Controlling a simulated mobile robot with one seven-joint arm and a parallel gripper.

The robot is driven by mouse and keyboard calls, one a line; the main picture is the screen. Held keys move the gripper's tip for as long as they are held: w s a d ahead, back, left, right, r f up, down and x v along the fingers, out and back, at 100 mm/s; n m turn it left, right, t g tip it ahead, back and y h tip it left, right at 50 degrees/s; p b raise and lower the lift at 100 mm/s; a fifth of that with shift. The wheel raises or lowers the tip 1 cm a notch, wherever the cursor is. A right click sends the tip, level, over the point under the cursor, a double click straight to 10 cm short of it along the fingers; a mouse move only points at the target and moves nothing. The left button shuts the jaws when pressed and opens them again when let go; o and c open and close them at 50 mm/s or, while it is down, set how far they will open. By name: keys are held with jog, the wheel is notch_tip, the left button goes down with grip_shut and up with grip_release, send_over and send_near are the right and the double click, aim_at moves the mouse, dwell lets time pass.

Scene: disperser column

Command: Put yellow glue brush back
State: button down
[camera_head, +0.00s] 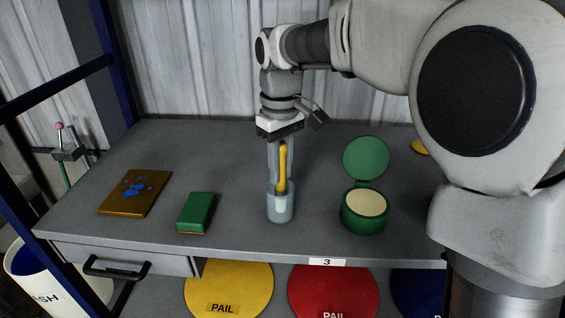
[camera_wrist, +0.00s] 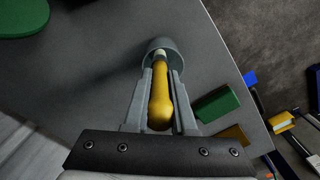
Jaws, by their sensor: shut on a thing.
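The yellow glue brush (camera_head: 283,165) stands upright with its lower end inside a small clear, light-blue cup (camera_head: 280,208) on the table. My gripper (camera_head: 280,178) points straight down above the cup and is shut on the brush handle. In the wrist view the yellow handle (camera_wrist: 160,98) lies between the two fingers (camera_wrist: 160,85), and its far end goes into the grey cup (camera_wrist: 163,46).
A green open-lidded pot (camera_head: 364,210) stands right of the cup. A green block (camera_head: 196,212) and a brown board with blue blotches (camera_head: 136,192) lie to the left. The grey table (camera_head: 235,150) is clear behind the cup.

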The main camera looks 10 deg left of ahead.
jog(key=shift+s+f, duration=0.3)
jog(key=shift+s, duration=0.1)
jog(key=shift+w, duration=0.15)
jog(key=shift+f, duration=0.15)
jog(key=c, duration=0.7)
grip_release()
jog(key=shift+c, duration=0.2)
notch_tip(320, 180, up, 8)
jog(key=shift+f, duration=0.1)
